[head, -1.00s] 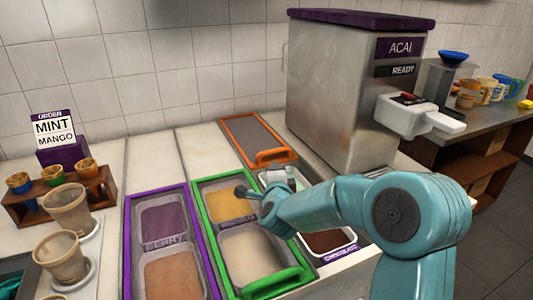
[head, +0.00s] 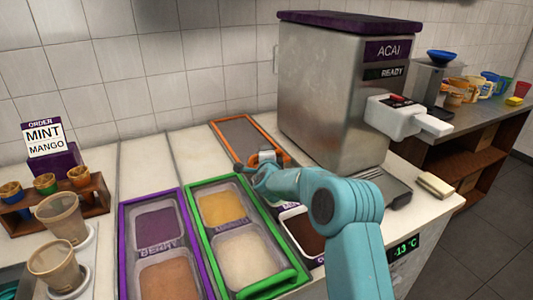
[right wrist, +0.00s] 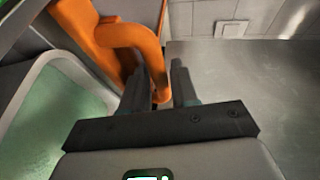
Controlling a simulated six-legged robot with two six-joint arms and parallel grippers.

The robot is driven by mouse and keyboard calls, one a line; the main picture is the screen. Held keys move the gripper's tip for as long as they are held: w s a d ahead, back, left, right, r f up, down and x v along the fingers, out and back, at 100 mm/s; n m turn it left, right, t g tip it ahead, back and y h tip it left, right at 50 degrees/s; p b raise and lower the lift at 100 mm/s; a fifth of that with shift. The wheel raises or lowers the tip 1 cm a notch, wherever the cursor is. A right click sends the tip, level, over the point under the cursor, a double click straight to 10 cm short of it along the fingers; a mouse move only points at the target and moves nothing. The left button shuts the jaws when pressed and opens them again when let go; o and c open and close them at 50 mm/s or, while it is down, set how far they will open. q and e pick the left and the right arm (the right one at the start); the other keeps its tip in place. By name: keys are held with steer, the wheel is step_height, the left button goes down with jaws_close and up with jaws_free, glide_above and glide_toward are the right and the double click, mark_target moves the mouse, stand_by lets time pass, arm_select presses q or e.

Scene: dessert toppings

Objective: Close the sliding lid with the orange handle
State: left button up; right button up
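The sliding lid (head: 240,135) is a grey panel with an orange frame, at the back of its topping well, left of the acai machine. Its orange handle (head: 283,157) is at the lid's front end, partly hidden by my right gripper (head: 264,160). In the right wrist view, the handle (right wrist: 135,37) curves down, and part of it shows between the fingers of my right gripper (right wrist: 160,85). The fingers are apart; whether either touches the handle is unclear. The chocolate tub (head: 302,228) in front is uncovered, and a tub with green contents (right wrist: 55,125) lies beside the gripper. My left gripper is out of view.
The acai machine (head: 335,105) stands close to the right of the lid. Green-framed (head: 205,238) and purple-framed (head: 125,235) wells are open on the left. An order sign (head: 45,138) and cone holder (head: 95,195) stand further left.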

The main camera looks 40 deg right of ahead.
steer(key=shift+w+d+f, duration=0.15)
steer(key=shift+w+d, duration=0.1)
steer(key=shift+w, duration=0.15)
steer(key=shift+s, duration=0.1)
jaws_close()
